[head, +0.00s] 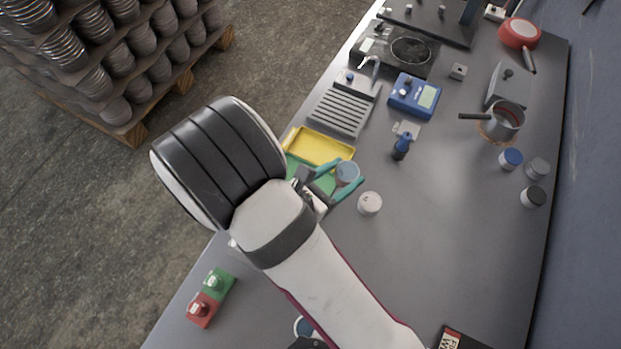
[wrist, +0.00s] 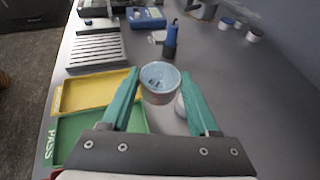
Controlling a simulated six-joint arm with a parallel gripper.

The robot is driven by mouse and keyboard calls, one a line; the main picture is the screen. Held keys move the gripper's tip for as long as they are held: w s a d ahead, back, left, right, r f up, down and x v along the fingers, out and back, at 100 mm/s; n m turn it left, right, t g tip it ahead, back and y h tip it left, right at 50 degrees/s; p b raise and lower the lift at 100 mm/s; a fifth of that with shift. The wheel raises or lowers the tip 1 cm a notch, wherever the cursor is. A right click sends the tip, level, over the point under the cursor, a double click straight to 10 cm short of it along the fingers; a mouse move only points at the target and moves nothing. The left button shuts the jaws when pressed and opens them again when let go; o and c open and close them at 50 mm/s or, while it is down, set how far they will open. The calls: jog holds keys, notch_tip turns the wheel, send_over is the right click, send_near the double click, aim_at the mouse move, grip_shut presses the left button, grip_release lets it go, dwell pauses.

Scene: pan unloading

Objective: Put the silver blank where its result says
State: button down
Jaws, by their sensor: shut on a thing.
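My gripper (wrist: 160,90) has teal fingers and is shut on a round silver blank (wrist: 160,96) with a pale bluish top face. The blank also shows in the head view (head: 347,173), held between the fingertips. It appears to be above the bench, just right of the trays. A green tray (wrist: 72,140) marked PASS lies at the lower left in the wrist view, partly hidden by my gripper. A yellow tray (wrist: 95,92) lies beyond it; its label is not readable. A blue instrument (head: 415,94) with a small display stands farther back; its reading is too small to tell.
A white round jar (head: 370,203) stands close to the right of my gripper. A dark blue upright object (head: 401,147) and a grey ribbed rack (head: 343,110) stand beyond. A pot (head: 504,122) and several jars are at the right. The bench's right middle is clear.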

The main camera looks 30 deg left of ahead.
jog(key=a+f, duration=0.2)
jog(key=a, duration=0.1)
jog(key=s+a+f, duration=0.1)
jog(key=a, duration=0.1)
jog(key=shift+a+f, duration=0.25)
notch_tip(320, 180, down, 4)
jog(key=shift+s+a+f, duration=0.1)
jog(key=shift+c, duration=0.7)
grip_release()
